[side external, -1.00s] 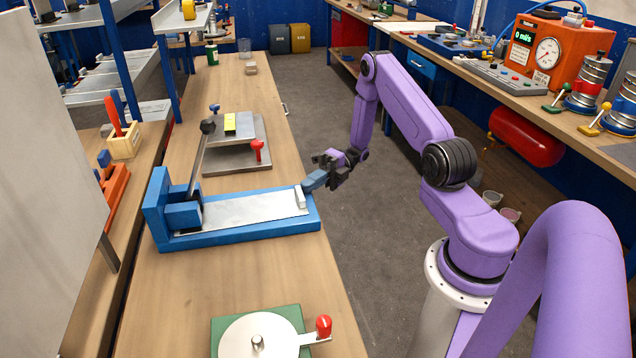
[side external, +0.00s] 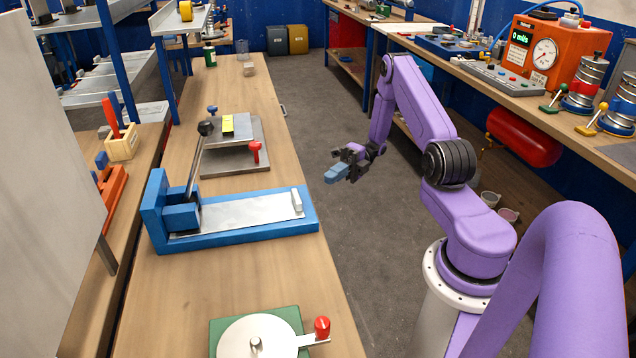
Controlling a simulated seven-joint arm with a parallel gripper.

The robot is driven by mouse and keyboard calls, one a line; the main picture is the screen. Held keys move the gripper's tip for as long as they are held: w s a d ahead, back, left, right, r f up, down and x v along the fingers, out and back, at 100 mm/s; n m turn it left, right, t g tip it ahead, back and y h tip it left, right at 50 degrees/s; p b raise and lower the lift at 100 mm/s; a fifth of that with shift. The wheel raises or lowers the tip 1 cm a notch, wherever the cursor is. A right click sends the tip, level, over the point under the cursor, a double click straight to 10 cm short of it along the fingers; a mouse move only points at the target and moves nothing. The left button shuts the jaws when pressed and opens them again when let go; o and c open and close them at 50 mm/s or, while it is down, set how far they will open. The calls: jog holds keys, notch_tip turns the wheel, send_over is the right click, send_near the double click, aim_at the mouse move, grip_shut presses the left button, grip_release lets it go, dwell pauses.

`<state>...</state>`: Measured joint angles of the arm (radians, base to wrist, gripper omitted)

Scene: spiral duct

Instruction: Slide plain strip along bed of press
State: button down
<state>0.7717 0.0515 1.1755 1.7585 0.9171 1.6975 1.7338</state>
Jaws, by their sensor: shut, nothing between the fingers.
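The blue press (side external: 240,236) lies across the wooden bench, with its tall block at the left end and a dark lever rising from it. The plain silver strip (side external: 245,212) lies flat along the press bed, its left end by the blue block. A small pale upright piece (side external: 297,199) stands at the strip's right end. My gripper (side external: 337,174) is to the right of the press, beyond the bench edge and above the floor. Its blue fingers are shut and empty, pointing left, apart from the press and the strip.
Behind the press stands a grey plate device (side external: 236,160) with a red knob and a yellow block. In front is a green base (side external: 222,330) with a white disc and red-knobbed handle. The space between my gripper and the bench is clear.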

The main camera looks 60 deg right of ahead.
jog(key=shift+s+d, duration=0.2)
jog(key=shift+d, duration=1.1)
jog(key=shift+s+d, duration=0.2)
jog(key=shift+d, duration=1.1)
jog(key=c, duration=1.1)
grip_release()
jog(key=shift+c, duration=0.2)
jog(key=o, duration=0.5)
jog(key=shift+w+a+r+g, duration=0.15)
jog(key=shift+a+r+g, duration=0.1)
jog(key=shift+g, duration=0.05)
jog(key=o, duration=0.5)
jog(key=shift+w+a+r+n+g+h, duration=0.25)
jog(key=shift+a+r+n+g+h, duration=0.15)
jog(key=shift+n, duration=0.1)
jog(key=shift+o, duration=0.3)
jog(key=w+a+r+n+g+h, duration=0.2)
jog(key=a+r+n+g+h, duration=0.3)
jog(key=a+r+h, duration=0.2)
jog(key=shift+w+a+h, duration=0.25)
jog(key=shift+a+h, duration=0.05)
jog(key=shift+a, duration=0.15)
jog(key=a+r+n+t+h, duration=0.3)
jog(key=a+r+n+h, duration=0.2)
jog(key=a+r+h, duration=0.3)
jog(key=shift+a+r+t+h, duration=0.25)
jog(key=shift+r+h, duration=0.45)
jog(key=shift+r, duration=0.65)
jog(key=shift+s+d, duration=0.1)
